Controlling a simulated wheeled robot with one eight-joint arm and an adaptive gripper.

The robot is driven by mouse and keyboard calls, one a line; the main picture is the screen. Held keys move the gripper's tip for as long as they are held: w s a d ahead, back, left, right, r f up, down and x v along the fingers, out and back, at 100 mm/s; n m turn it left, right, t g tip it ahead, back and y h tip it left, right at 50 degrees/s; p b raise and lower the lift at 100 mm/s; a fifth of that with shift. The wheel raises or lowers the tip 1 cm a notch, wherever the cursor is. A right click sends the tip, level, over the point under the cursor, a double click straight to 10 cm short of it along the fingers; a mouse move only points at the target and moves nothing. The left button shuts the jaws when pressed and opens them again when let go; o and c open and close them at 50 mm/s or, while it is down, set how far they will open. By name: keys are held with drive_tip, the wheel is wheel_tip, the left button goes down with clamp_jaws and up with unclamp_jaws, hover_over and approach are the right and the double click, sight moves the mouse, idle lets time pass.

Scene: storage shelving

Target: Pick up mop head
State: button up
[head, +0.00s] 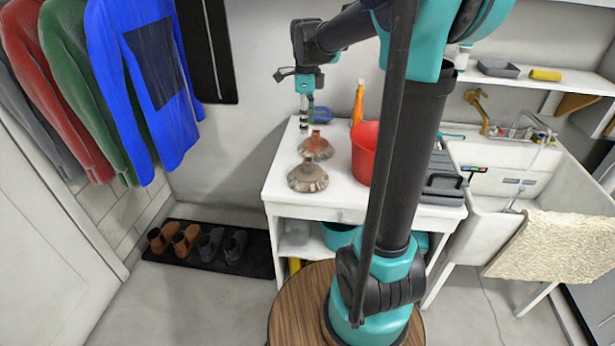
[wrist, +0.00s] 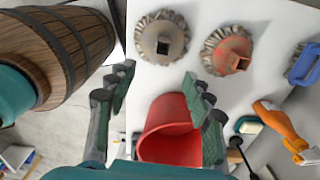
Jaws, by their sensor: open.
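Two round mop heads with fringed rims sit on the white table. The grey-brown mop head (head: 307,177) is nearer the table's front left corner, and the reddish one (head: 316,146) is behind it. In the wrist view the grey-brown mop head (wrist: 162,38) shows a dark square socket, and the reddish one (wrist: 228,52) lies to its right. My gripper (wrist: 160,82) is open and empty, with its two fingers spread above the table. The mop heads lie beyond the fingertips, apart from them. In the head view my gripper (head: 305,115) is above the table's back left part.
A blue object (head: 321,114) lies at the back. A dark toolbox (head: 442,178) and a sink (head: 505,165) are farther right.

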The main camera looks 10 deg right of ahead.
hover_over(308, 171)
drive_tip(key=w, duration=0.1)
wheel_tip(308, 171, down, 11)
drive_tip(key=shift+r, duration=0.1)
drive_tip(key=shift+w+d+f, duration=0.1)
drive_tip(key=shift+w+f, duration=0.05)
drive_tip(key=shift+f, duration=1.2)
drive_tip(key=shift+w+d+f, duration=0.1)
drive_tip(key=shift+w+f, duration=0.05)
drive_tip(key=shift+f, duration=1.15)
clamp_jaws()
